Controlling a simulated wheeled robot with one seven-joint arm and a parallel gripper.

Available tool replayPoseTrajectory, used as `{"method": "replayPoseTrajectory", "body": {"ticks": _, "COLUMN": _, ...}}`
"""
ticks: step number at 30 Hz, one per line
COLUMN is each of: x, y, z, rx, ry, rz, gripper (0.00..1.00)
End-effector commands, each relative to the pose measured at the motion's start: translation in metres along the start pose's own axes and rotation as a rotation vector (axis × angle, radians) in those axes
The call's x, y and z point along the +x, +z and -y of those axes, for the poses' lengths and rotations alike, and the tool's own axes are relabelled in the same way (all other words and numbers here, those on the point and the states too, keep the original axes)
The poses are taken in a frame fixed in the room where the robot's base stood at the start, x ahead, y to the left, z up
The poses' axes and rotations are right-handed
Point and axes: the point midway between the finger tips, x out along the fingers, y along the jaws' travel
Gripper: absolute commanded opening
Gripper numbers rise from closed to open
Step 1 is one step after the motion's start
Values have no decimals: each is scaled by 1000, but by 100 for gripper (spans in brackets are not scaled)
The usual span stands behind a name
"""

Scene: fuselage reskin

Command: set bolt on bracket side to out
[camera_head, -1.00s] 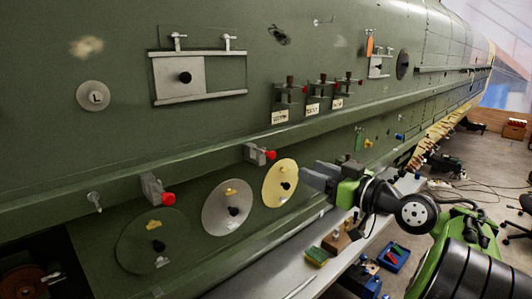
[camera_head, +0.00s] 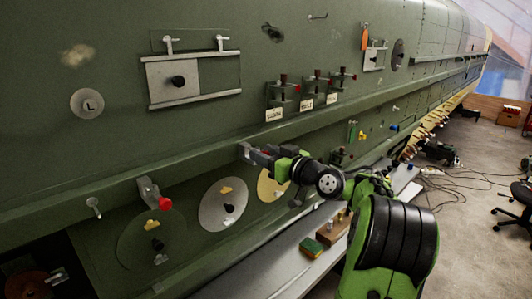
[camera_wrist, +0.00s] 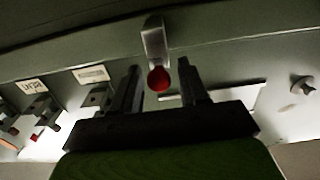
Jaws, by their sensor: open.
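A grey bracket with a red-knobbed bolt is on the green ledge. In the wrist view the bracket (camera_wrist: 154,38) and its red knob (camera_wrist: 159,79) show clearly. The knob is between my two open fingers, with a gap on each side. In the head view my gripper (camera_head: 258,155) reaches this bracket from the right and hides most of it. A second grey bracket (camera_head: 148,189) with a red knob (camera_head: 165,204) is on the same ledge to the left, clear of my gripper. I cannot read which one is named side.
Three labelled latches with red tips (camera_head: 312,83) stand above the ledge. Round covers (camera_head: 222,203) lie below it. A sliding panel (camera_head: 173,82) is at upper left. A bench (camera_head: 262,270) with a sponge (camera_head: 311,247) runs below. The floor at right is partly clear.

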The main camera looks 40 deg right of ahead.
Motion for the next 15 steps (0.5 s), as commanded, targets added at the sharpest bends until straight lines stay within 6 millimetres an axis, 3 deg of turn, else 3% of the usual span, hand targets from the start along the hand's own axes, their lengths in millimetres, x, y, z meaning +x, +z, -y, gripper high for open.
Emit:
{"method": "replayPoseTrajectory", "body": {"ticks": 2, "x": 0, "y": 1, "z": 0, "rx": 0, "ry": 0, "rz": 0, "gripper": 41}}
{"method": "replayPoseTrajectory", "body": {"ticks": 10, "x": 0, "y": 1, "z": 0, "rx": 1, "ry": 0, "rz": 1, "gripper": 0}}
{"method": "replayPoseTrajectory", "body": {"ticks": 15, "x": 0, "y": 1, "z": 0, "rx": 1, "ry": -1, "rz": 1, "gripper": 0}}
